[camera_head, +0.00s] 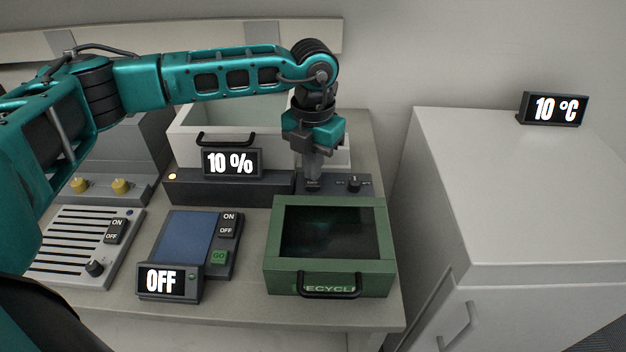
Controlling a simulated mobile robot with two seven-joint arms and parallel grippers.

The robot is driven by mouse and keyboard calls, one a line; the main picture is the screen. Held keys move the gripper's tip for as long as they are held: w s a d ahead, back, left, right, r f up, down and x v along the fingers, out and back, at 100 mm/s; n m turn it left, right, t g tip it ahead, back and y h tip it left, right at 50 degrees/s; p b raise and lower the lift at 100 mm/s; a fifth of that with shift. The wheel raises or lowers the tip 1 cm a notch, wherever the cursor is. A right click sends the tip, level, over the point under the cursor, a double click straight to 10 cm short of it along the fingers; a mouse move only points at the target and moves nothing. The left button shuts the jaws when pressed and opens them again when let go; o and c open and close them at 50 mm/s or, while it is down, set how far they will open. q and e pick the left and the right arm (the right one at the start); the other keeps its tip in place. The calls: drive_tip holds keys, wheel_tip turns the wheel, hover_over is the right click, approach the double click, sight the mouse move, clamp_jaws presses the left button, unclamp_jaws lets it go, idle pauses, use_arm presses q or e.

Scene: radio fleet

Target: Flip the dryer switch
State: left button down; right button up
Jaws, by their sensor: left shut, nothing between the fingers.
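A pale box with a black handle and a dark base (230,188), which looks like the dryer, stands at the back of the bench. A display (232,163) on its front reads "10 %", and a small orange light glows on the base. A dark control panel (335,186) sits at its right, with a small knob (353,184). My left gripper (312,178) is shut and empty, pointing down at the left part of this panel. It covers whatever control lies there. I cannot tell whether the fingertips touch it. My right gripper is out of view.
A green "RECYCLE" bin (280,262) stands just in front of the panel. A blue-topped device (184,238) has an "OFF" display, ON/OFF switch and GO button. A slatted unit (75,235) stands left. A white cabinet (500,180) at right bears a "10 °C" display (552,108).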

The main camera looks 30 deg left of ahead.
use_arm(q)
drive_tip(key=shift+f+b, duration=0.7)
drive_tip(key=shift+f, duration=0.35)
idle(0.5)
drive_tip(key=shift+r+p, duration=2.45)
drive_tip(key=shift+r, duration=1.1)
